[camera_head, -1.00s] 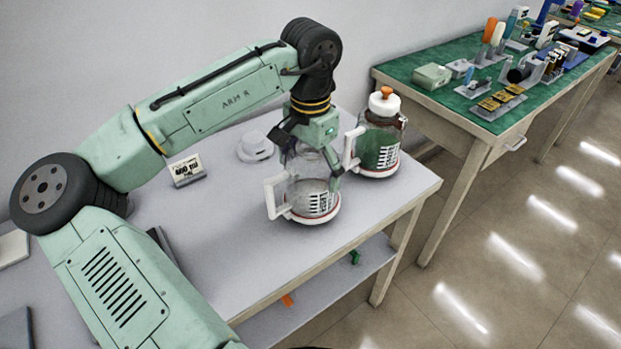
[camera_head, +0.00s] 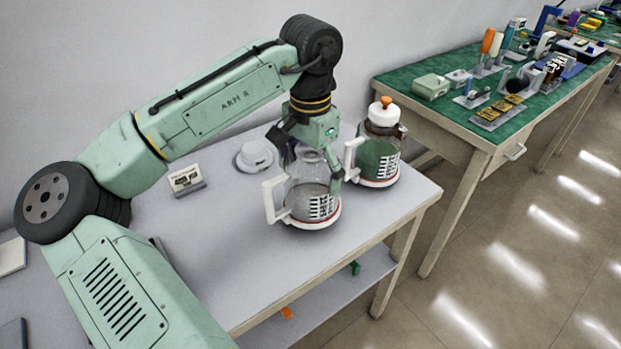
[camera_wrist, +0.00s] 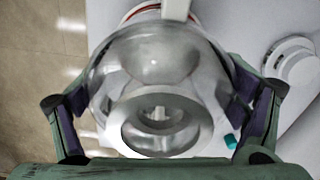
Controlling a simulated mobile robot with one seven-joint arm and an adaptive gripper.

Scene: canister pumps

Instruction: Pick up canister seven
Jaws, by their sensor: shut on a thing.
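A clear glass canister (camera_head: 303,196) has a white handle, a red-and-white base and a black-and-white label. No number is readable on it. It is upright at the front of the grey table (camera_head: 225,245), its open round mouth facing the wrist camera. My gripper (camera_head: 311,167) is shut on its upper body, one finger on each side. The wrist view also shows the glass canister (camera_wrist: 150,65) between the fingers of my gripper (camera_wrist: 160,100). I cannot tell whether its base touches the table. A second canister (camera_head: 378,160), holding green content, stands close on its right with a white-and-orange top.
A white round lid (camera_head: 255,156) and a small printed card (camera_head: 186,180) lie behind and left of the clear canister. A green-topped bench (camera_head: 440,110) with several tools and parts stands at the right. A lower shelf (camera_head: 330,300) runs under the table.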

